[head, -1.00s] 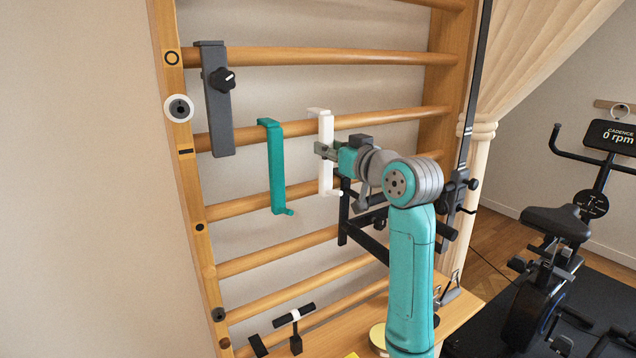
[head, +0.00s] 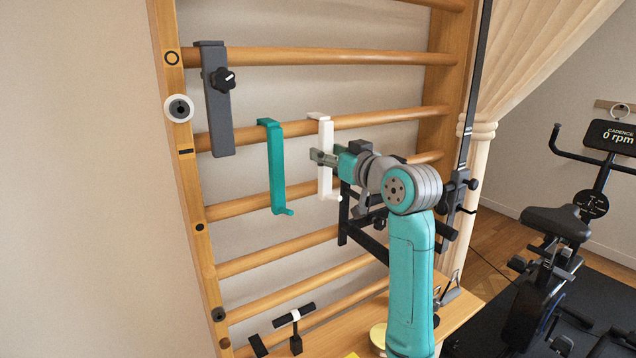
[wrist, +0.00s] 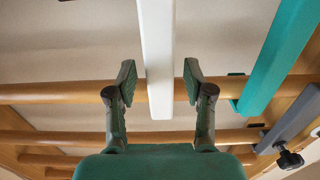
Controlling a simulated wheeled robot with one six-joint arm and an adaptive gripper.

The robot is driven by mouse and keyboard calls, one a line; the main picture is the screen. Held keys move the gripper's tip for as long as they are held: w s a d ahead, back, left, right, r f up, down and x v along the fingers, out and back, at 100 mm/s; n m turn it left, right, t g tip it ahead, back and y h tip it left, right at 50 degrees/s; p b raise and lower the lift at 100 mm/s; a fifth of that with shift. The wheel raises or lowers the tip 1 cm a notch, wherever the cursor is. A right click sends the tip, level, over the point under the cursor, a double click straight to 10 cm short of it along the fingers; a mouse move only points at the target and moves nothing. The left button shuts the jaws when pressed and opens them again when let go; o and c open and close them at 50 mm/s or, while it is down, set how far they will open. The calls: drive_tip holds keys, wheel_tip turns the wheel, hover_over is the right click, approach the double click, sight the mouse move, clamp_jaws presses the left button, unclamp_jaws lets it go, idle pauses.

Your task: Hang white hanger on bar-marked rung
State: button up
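The white hanger (head: 325,165) hangs upright, its top hook over the rung (head: 375,117) that runs from the black bar mark (head: 186,152) on the left post. My gripper (head: 322,157) is around the hanger's upper shank. In the wrist view my gripper (wrist: 158,82) has its two fingers apart, with the white hanger (wrist: 157,50) between them and a gap on each side. The gripper is open. How fully the hook seats on the rung is too small to tell.
A teal hanger (head: 277,170) hangs on the same rung, left of the white one. A dark grey clamp bracket (head: 217,105) with a knob sits on the rung above. A black frame (head: 365,230) is behind my arm. An exercise bike (head: 555,225) stands at right.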

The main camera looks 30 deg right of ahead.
drive_tip(key=s, duration=1.2)
drive_tip(key=a+f+m+h, duration=0.1)
drive_tip(key=a+f+m, duration=0.3)
drive_tip(key=f, duration=1.5)
drive_tip(key=s+a+f+g, duration=0.1)
drive_tip(key=s+a+f, duration=0.35)
drive_tip(key=f, duration=0.35)
drive_tip(key=s+a+f, duration=0.3)
drive_tip(key=s+f, duration=0.2)
drive_tip(key=f, duration=0.3)
drive_tip(key=s+a+f+n+g, duration=0.1)
drive_tip(key=s+a+f, duration=0.25)
drive_tip(key=s, duration=0.45)
drive_tip(key=s+a+f, duration=0.3)
drive_tip(key=s+f, duration=0.2)
drive_tip(key=s, duration=0.3)
drive_tip(key=s+a+r+n+g+y, duration=0.1)
drive_tip(key=s+a+n, duration=0.1)
drive_tip(key=s, duration=1.3)
drive_tip(key=shift+s+a+n, duration=0.35)
drive_tip(key=shift+a+n, duration=0.05)
drive_tip(key=shift+n, duration=0.1)
drive_tip(key=shift+r, duration=0.1)
